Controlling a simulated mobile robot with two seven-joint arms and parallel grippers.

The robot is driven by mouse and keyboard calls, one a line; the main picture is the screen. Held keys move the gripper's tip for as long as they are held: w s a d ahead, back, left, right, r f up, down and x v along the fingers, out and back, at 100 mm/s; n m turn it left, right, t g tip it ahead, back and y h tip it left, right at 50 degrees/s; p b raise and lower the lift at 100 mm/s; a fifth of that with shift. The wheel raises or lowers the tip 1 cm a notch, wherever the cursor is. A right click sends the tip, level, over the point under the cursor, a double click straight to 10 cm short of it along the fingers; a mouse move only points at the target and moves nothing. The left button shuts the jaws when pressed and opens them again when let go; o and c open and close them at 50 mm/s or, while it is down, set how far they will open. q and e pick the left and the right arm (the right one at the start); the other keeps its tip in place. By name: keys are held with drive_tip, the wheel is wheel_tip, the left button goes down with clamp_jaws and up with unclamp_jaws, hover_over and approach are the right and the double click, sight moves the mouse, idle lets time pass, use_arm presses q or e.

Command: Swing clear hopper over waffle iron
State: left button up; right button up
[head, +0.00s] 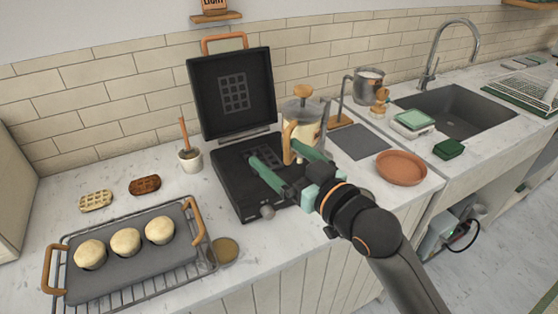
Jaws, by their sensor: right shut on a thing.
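The clear hopper (310,112) has a wooden knob on top, a wooden side handle and pale contents. It appears upright, at the back right corner of the waffle iron (234,172). The waffle iron is black, with its lid (232,92) standing open and its lower plate partly hidden by my gripper. My right gripper (274,152) reaches in from the lower right, its teal fingers spread over the iron's right side. It is shut on the hopper at the handle side, though the exact contact is hard to see. My left gripper is not in view.
A tray with several round buns (125,242) sits on a rack at front left. Two waffles (145,185) lie behind it. A small pot (190,158) stands left of the iron. A metal jug (369,85), terracotta dish (401,168) and sink (460,110) are right.

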drive_tip(key=shift+s+a+r+g+y, duration=0.1)
drive_tip(key=shift+s+a+g+y, duration=0.1)
drive_tip(key=shift+s+a, duration=0.25)
drive_tip(key=shift+s+a+r+g+y, duration=0.1)
drive_tip(key=shift+s+a+y, duration=0.15)
drive_tip(key=shift+s, duration=0.35)
drive_tip(key=shift+c, duration=0.7)
drive_tip(key=shift+s+a+r+n, duration=0.1)
drive_tip(key=shift+s+r+n, duration=0.05)
drive_tip(key=shift+s, duration=0.35)
drive_tip(key=shift+s+a+r+n, duration=0.1)
drive_tip(key=shift+s+r+n, duration=0.05)
drive_tip(key=shift+s, duration=0.3)
drive_tip(key=c, duration=0.3)
drive_tip(key=shift+w+d+f+h+p, duration=0.2)
drive_tip(key=shift+w+d+h+p, duration=0.15)
drive_tip(key=shift+p, duration=0.2)
